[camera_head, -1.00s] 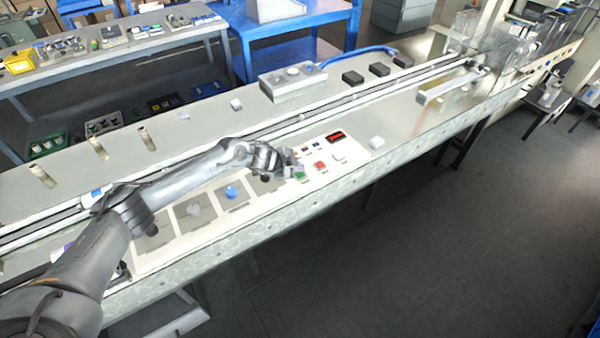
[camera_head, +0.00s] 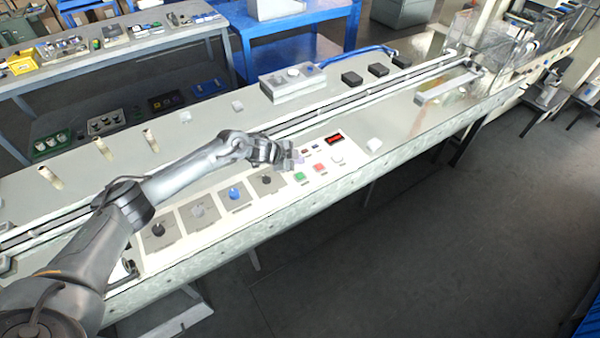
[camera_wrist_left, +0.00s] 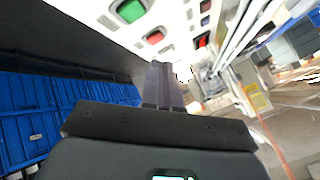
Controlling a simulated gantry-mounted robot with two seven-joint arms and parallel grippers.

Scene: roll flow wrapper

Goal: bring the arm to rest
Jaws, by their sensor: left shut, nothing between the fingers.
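My left gripper (camera_head: 296,160) is shut and empty. In the head view it hovers at the control panel (camera_head: 217,226), just behind the green button (camera_head: 299,176) and left of the red digit display (camera_head: 334,139). The red button (camera_head: 318,168) lies to its right. In the left wrist view the closed fingers (camera_wrist_left: 163,85) point ahead, with the green button (camera_wrist_left: 131,10) and the red button (camera_wrist_left: 154,37) above them. My right gripper is in neither view.
A blue knob (camera_head: 234,193) and a black knob (camera_head: 267,180) stand on the panel below my left forearm. The conveyor track (camera_head: 340,106) runs behind it. A grey control box (camera_head: 293,80) sits farther back. The floor in front of the machine is clear.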

